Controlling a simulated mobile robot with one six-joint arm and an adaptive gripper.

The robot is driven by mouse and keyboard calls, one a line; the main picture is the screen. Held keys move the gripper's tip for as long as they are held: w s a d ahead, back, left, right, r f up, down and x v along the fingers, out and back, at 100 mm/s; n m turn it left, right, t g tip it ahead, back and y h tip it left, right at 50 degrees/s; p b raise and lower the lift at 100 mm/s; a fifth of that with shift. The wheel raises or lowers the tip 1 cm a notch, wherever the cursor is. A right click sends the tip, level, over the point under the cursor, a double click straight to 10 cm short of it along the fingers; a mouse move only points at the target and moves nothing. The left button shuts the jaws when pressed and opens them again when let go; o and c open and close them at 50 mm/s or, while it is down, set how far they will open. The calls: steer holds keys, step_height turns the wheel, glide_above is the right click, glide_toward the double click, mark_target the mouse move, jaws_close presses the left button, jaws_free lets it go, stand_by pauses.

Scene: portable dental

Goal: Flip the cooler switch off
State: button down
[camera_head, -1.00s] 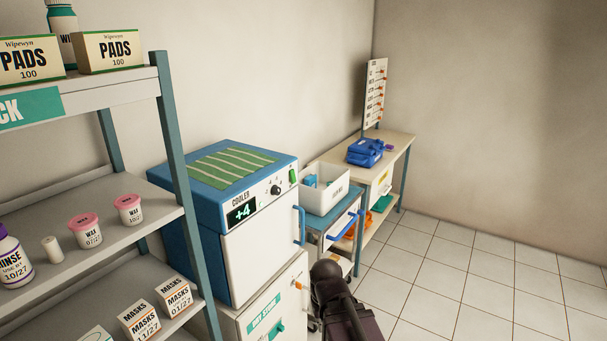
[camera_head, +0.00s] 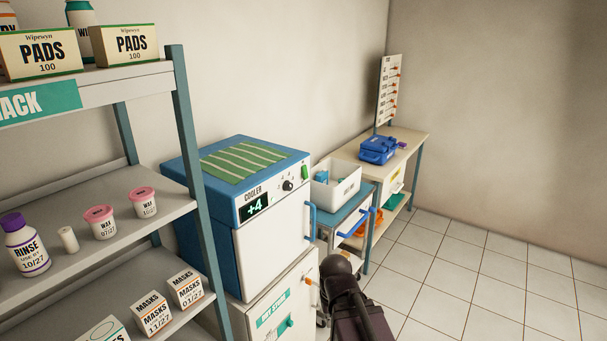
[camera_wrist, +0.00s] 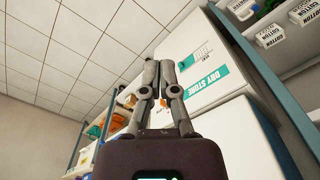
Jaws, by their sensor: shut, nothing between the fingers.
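The cooler (camera_head: 268,240) is a blue and white box on the cabinet, with a lit "+4" display (camera_head: 255,207) and a black knob (camera_head: 288,185). A small green switch (camera_head: 305,172) sits at the top right of its front panel; I cannot tell its position clearly. In the wrist view my gripper (camera_wrist: 160,63) is shut and empty, its fingers pointing toward the white dry store cabinet (camera_wrist: 190,55). My dark arm is low in front of the cabinet in the head view, apart from the switch. The fingertips are hidden there.
A shelf rack (camera_head: 190,150) with boxes and jars stands at the left, close to the cooler. The cooler's blue door handle (camera_head: 311,221) sticks out. A white bin (camera_head: 342,192) and a workbench (camera_head: 412,143) are beyond. The tiled floor (camera_head: 450,285) at the right is clear.

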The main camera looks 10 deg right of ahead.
mark_target(305, 173)
steer(key=shift+w, duration=0.1)
steer(key=w+a+r+m+t+y+p, duration=0.15)
steer(key=w+r+y, duration=0.25)
steer(key=w, duration=0.6)
steer(key=w+d+r+m+t+y+p, duration=0.3)
steer(key=w+d+r, duration=0.3)
steer(key=w+r, duration=0.3)
steer(key=w+d+r+m+t+y+p, duration=0.3)
steer(key=w+d+r+t, duration=0.3)
steer(key=w, duration=0.8)
step_height(305, 173, up, 3)
steer(key=shift+w+d+r+m+y, duration=0.1)
steer(key=shift+w+d+m+y, duration=0.1)
steer(key=shift+d+m+y, duration=0.45)
steer(key=shift+t, duration=0.25)
steer(key=b+x, duration=0.1)
steer(key=x, duration=0.6)
steer(key=b+x, duration=0.2)
steer(key=x, duration=0.4)
steer(key=shift+w+a+f, duration=0.2)
steer(key=shift+w+f, duration=0.1)
steer(key=shift+w, duration=0.05)
steer(key=shift+a, duration=0.1)
